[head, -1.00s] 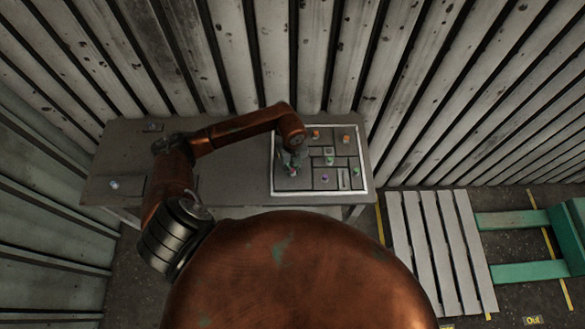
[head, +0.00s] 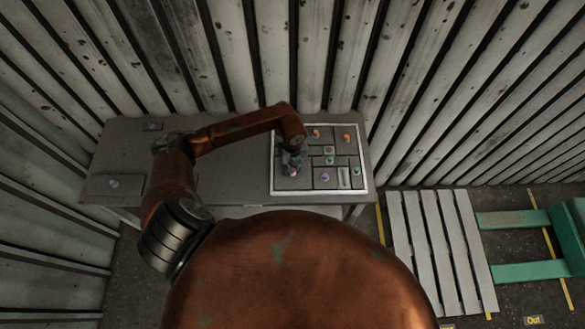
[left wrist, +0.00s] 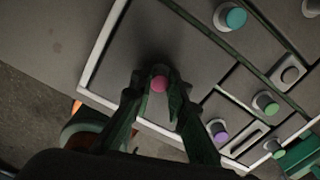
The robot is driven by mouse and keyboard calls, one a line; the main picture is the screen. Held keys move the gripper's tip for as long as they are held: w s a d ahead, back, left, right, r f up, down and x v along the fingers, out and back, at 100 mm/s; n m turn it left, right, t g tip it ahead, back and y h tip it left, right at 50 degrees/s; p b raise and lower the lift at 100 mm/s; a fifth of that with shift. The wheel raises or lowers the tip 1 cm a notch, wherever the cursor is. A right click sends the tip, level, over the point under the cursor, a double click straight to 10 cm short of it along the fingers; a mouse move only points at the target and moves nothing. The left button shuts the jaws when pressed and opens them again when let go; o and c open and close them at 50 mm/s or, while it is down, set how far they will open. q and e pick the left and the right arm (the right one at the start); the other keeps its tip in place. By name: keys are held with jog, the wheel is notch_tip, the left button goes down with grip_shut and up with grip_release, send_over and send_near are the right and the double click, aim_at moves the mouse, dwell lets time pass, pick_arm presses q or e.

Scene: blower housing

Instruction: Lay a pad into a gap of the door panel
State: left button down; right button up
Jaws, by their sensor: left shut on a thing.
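The door panel (head: 364,187) is a white-framed board at the right of the table, with grey pads divided by dark lines. My left gripper (head: 292,168) is over the panel's lower left part. In the left wrist view, the left fingers (left wrist: 158,88) are closed around the pink knob (left wrist: 160,84) of a grey pad (left wrist: 148,50). This pad is in the panel's corner area, inside the white frame. I cannot tell whether it lies fully flush. The fingers hide part of its near edge. My right gripper is out of view.
Other panel parts carry a purple knob (head: 325,177), orange knobs (head: 316,133) and green knobs (head: 357,171). Another plate with a pale knob (head: 114,184) lies at the table's left end. The table's middle (head: 235,170) is bare. Corrugated walls stand behind; a pallet (head: 437,240) is right.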

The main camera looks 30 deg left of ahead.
pick_arm(q)
jog(key=c, duration=1.8)
grip_release()
jog(key=shift+o, duration=0.7)
jog(key=o, duration=0.3)
jog(key=shift+o, duration=0.2)
jog(key=shift+r+p, duration=2.4)
jog(key=shift+r, duration=1.15)
